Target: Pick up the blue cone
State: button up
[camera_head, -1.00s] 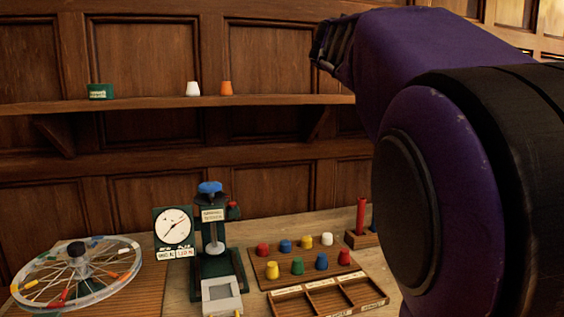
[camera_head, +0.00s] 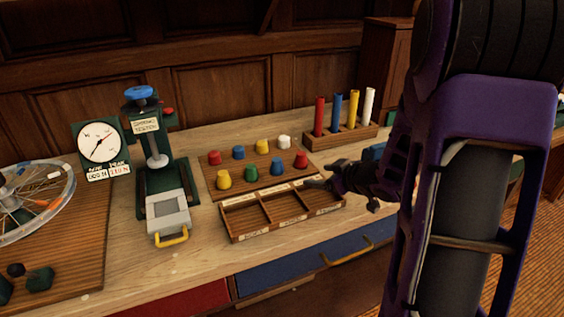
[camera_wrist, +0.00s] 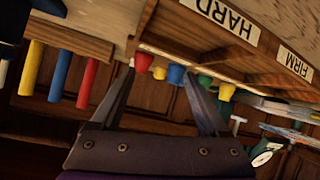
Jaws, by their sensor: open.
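Two blue pieces stand on the wooden board (camera_head: 213,187) in the head view. The larger, flat-topped blue cone (camera_head: 277,167) is in the front row, between a green one (camera_head: 251,173) and a red one (camera_head: 301,160). A smaller blue piece (camera_head: 238,152) is in the back row. My gripper (camera_head: 318,174) is just right of the board, near the front red cone, with nothing held. In the wrist view, the scene looks upside down; a blue cone (camera_wrist: 176,75) shows beyond and between the parted fingers of my gripper (camera_wrist: 160,74).
A divided wooden tray (camera_head: 233,236) lies in front of the board. A rack (camera_head: 345,136) with red, blue, yellow and white rods stands at the right. A spring tester (camera_head: 165,180) and dial (camera_head: 98,145) stand left. Bare tabletop lies between tester and board.

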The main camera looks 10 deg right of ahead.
jog(key=shift+s+a+f+m+y, duration=0.3)
jog(key=shift+s+a+y, duration=0.1)
jog(key=shift+s, duration=0.25)
jog(key=shift+s+a+f+m+y, duration=0.2)
jog(key=shift+s+a+m+y, duration=0.15)
jog(key=shift+s, duration=0.25)
jog(key=shift+s+a+t, duration=0.2)
jog(key=shift+t, duration=0.1)
jog(key=shift+w+a+r+y, duration=0.1)
jog(key=shift+a+y, duration=0.1)
jog(key=shift+y, duration=0.05)
jog(key=b, duration=0.1)
send_near(280, 163)
jog(key=x, duration=0.2)
jog(key=f+x, duration=0.1)
jog(key=x, duration=0.5)
jog(key=b+x, duration=0.1)
jog(key=shift+w+a+r, duration=0.2)
jog(key=shift+w+r, duration=0.05)
jog(key=shift+w, duration=0.15)
jog(key=shift+c, duration=0.3)
grip_shut()
